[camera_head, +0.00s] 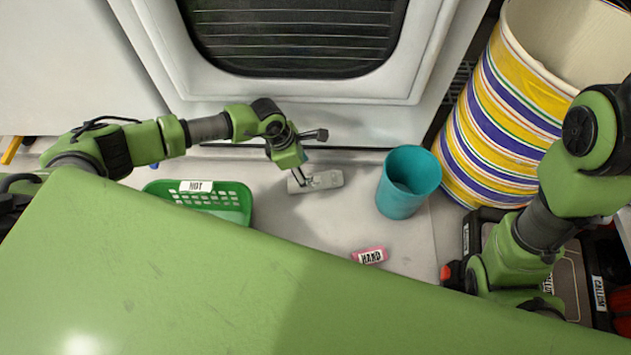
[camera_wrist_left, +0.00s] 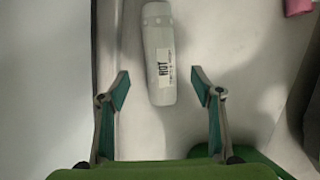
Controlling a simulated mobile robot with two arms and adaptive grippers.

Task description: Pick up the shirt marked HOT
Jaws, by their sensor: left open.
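A light grey rolled item with a white label reading HOT (camera_wrist_left: 158,40) lies in front of my left gripper in the left wrist view; it looks like a rolled shirt. In the head view this grey roll (camera_head: 325,180) lies on the pale surface, right of the green basket. My left gripper (camera_head: 301,180) points down at its left part. In the left wrist view my left gripper (camera_wrist_left: 160,88) is open, one finger on each side of the roll's near end, apart from it. My right arm shows at the right; its fingers are hidden.
A green basket (camera_head: 240,213), also labelled HOT, stands at left. A striped bin (camera_head: 500,125) stands farther right. A white appliance (camera_head: 400,110) bounds the back.

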